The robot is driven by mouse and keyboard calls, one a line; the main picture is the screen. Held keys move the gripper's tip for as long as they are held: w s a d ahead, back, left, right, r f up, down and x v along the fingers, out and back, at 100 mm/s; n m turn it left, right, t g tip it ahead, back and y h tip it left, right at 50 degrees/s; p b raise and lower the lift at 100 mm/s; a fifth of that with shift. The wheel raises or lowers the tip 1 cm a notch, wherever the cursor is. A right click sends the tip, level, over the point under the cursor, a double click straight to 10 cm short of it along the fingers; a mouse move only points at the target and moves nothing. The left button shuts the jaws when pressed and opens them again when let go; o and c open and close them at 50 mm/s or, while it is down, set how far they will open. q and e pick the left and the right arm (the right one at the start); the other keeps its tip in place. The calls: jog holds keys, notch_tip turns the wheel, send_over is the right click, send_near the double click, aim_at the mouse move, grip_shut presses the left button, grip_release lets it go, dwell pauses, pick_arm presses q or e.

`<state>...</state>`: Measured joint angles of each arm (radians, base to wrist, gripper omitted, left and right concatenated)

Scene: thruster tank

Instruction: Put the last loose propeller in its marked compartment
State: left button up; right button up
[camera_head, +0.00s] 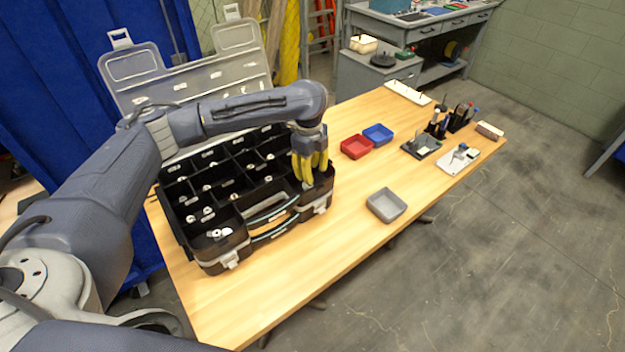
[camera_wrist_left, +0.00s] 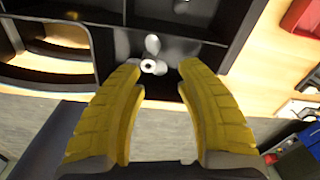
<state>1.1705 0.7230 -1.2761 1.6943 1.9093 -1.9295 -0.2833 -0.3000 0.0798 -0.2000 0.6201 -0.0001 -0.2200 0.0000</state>
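The black organiser case (camera_head: 207,264) stands on the table with its clear lid (camera_head: 150,82) raised. Several small white propellers (camera_head: 219,232) lie in its compartments. My left gripper (camera_head: 309,179) reaches down with yellow fingers into the case's right end compartment. In the left wrist view, a pale grey propeller (camera_wrist_left: 149,65) lies on the dark compartment floor between the fingertips of my left gripper (camera_wrist_left: 157,70). The fingers are apart, with a gap on both sides of the propeller. In the head view the fingers hide this propeller. My right gripper is not in view.
A red bin (camera_head: 356,147), a blue bin (camera_head: 378,134) and a grey tray (camera_head: 386,205) stand right of the case. Small tools and holders (camera_head: 437,126) crowd the far right end. The table front is clear.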

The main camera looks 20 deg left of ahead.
pick_arm(q)
notch_tip(320, 180, up, 7)
jog(key=shift+a, duration=0.15)
jog(key=shift+f, duration=0.1)
dwell(0.5)
